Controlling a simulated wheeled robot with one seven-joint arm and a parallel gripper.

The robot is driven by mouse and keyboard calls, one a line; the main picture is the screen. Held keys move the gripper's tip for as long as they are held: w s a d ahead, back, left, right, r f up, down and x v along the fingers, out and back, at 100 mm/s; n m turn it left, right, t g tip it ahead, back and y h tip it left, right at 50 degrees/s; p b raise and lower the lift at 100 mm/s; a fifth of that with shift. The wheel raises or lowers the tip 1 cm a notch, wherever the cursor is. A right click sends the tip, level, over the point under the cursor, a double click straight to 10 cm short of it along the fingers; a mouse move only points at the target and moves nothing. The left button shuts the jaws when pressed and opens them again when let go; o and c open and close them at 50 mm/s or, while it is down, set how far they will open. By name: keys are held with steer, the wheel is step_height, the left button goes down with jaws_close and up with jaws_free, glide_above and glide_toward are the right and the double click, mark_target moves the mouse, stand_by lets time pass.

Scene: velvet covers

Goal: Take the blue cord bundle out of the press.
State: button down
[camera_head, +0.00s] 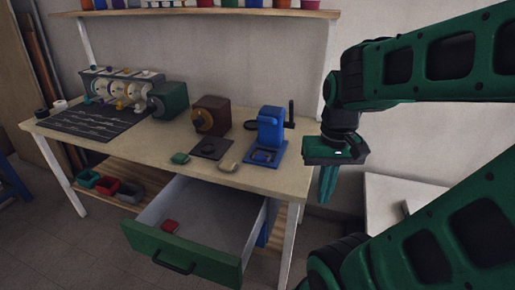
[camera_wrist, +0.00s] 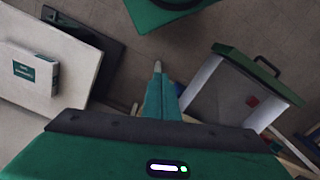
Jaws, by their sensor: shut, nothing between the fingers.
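A blue device with a dark upright lever, which looks like the press (camera_head: 270,126), stands near the right end of the workbench in the head view. Something small lies on its low base, but I cannot tell whether it is a blue cord bundle. My gripper (camera_head: 325,198) hangs in the air to the right of the bench, fingers pointing down, apart from the press. The fingers are shut and empty. They also show in the wrist view (camera_wrist: 158,72), above the floor. The press is not clearly seen there.
An open drawer (camera_head: 182,262) with a red item (camera_head: 170,226) juts out below the workbench (camera_head: 130,140). Brown (camera_head: 211,116) and green (camera_head: 170,100) machines stand left of the press. A shelf (camera_head: 200,12) hangs above. A white surface (camera_head: 385,195) lies right.

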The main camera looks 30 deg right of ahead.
steer(key=w+a+f+m+t+h, duration=0.1)
steer(key=w+f+h, duration=0.1)
steer(key=w, duration=0.7)
steer(key=w+a+f+m+t+h, duration=0.1)
steer(key=w+f, duration=0.3)
steer(key=w, duration=0.5)
steer(key=w+a+f+m+t+h, duration=0.1)
steer(key=w+f+t+h, duration=0.1)
steer(key=w, duration=0.7)
steer(key=shift+f+m+t+h, duration=0.3)
steer(key=shift+f, duration=0.15)
steer(key=shift+w, duration=0.3)
glide_toward(263, 153)
steer(key=x, duration=0.5)
steer(key=shift+w+d+r, duration=0.1)
steer(key=shift+w+d, duration=0.25)
steer(key=shift+d, duration=0.1)
steer(key=shift+f, duration=0.6)
steer(key=shift+s+a+f, duration=0.1)
steer(key=shift+a+f, duration=0.05)
steer(key=shift+f, duration=0.05)
